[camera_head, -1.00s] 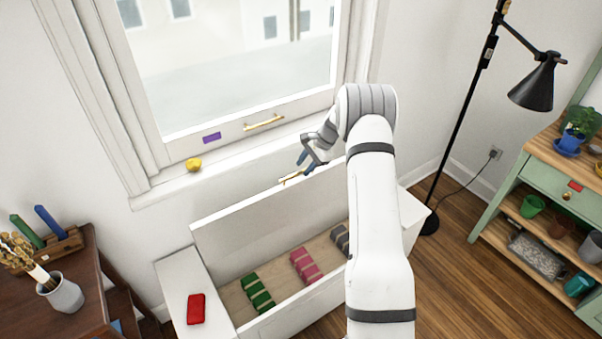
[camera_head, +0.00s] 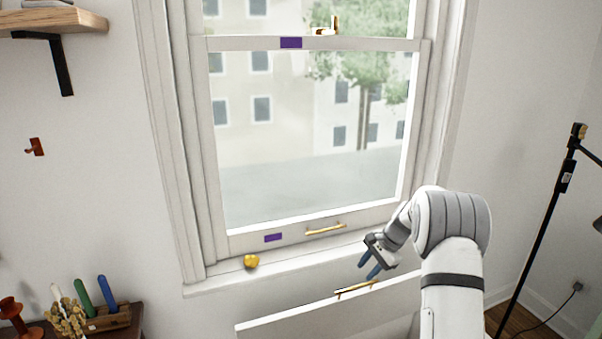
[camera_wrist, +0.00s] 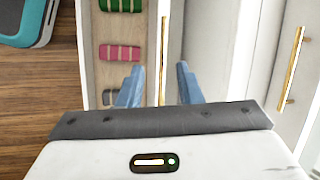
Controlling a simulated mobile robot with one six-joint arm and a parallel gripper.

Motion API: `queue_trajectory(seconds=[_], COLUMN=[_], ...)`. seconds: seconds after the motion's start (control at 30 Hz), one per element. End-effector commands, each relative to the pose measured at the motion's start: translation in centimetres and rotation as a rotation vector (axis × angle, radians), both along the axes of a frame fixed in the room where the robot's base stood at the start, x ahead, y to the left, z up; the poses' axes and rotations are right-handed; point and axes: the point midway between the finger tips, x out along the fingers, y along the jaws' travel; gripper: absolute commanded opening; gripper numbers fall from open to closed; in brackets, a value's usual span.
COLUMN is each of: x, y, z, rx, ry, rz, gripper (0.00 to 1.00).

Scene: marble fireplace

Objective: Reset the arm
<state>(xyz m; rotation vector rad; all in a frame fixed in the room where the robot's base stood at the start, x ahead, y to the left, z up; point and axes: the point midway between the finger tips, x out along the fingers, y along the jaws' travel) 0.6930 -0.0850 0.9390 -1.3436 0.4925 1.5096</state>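My gripper (camera_head: 369,268) is near the gold handle (camera_head: 355,289) on the top edge of the white bench's raised lid (camera_head: 290,325). In the wrist view, my gripper's two blue fingers (camera_wrist: 159,85) are spread wide apart. The gold lid handle (camera_wrist: 163,60) shows between them, with a gap on each side. Nothing is held. My white arm (camera_head: 452,265) reaches up from the lower right of the head view.
The window (camera_head: 305,140) has a lower gold handle (camera_head: 326,229) and purple labels. A yellow object (camera_head: 251,261) sits on the sill. Green, pink and grey bundles (camera_wrist: 120,52) lie inside the bench. A floor lamp (camera_head: 548,220) stands right.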

Motion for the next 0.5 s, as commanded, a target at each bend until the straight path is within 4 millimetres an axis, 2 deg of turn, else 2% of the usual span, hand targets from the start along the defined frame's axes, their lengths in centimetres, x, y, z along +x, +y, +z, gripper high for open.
queue_trajectory(seconds=[0.03,0.2,0.37,0.5], x=[-1.2,-6.1,-11.4,-16.6], y=[0.9,3.1,5.0,6.4], z=[2.3,7.8,12.0,14.7], rx=[-0.025,-0.116,-0.199,-0.273], ry=[-0.021,-0.075,-0.126,-0.168], rz=[0.042,0.195,0.339,0.465], gripper=[0.32,0.32,0.32,0.32])
